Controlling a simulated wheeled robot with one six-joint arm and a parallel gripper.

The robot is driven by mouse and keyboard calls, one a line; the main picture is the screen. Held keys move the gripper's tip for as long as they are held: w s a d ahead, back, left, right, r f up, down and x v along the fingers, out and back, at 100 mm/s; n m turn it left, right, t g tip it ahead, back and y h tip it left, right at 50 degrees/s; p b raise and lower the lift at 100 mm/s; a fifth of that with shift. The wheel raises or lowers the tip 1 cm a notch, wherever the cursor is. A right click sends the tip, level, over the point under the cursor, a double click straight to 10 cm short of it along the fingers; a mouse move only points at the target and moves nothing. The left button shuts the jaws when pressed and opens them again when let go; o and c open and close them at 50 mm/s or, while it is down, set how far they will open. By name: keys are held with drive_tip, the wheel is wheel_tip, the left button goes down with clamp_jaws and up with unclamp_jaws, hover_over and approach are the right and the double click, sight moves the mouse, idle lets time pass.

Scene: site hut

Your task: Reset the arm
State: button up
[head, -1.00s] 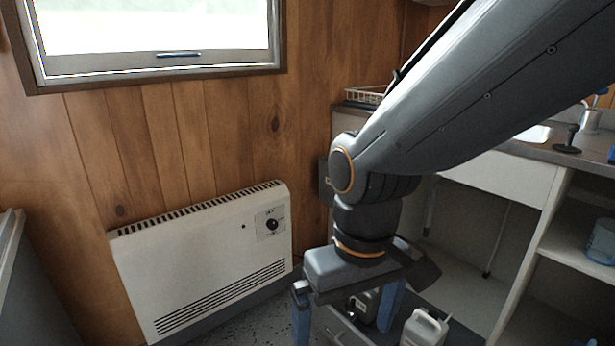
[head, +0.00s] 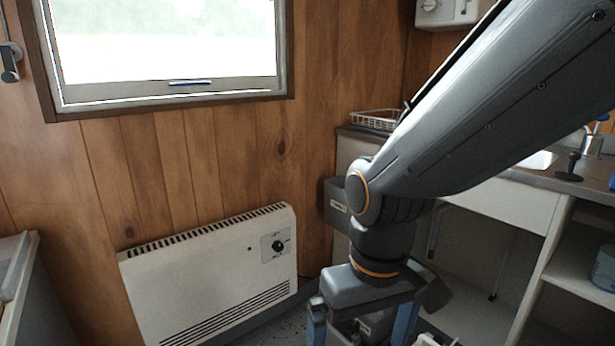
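My arm comes in from the upper right of the head view and bends down at its wrist. My gripper (head: 360,326) hangs below the wrist, pointing down, with its two blue-grey fingers wide apart. The fingertips run to the bottom edge of the picture. Dark and pale objects on the floor show between and behind the fingers, and I see nothing clasped between them.
A white wall heater (head: 215,275) stands left of my gripper, below a window (head: 165,40). Behind my arm is a counter (head: 500,165) with a wire rack (head: 375,120) and open shelves underneath. A grey box (head: 337,203) is beside the counter. A pale surface is at the far left.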

drive_tip(key=s+d+r+m+p, duration=0.1)
drive_tip(key=d+r+m+p, duration=0.2)
drive_tip(key=d+r+p, duration=0.8)
wheel_tip(320, 180, up, 3)
drive_tip(key=p, duration=0.8)
drive_tip(key=shift+d+m+h, duration=0.3)
drive_tip(key=shift+m, duration=0.1)
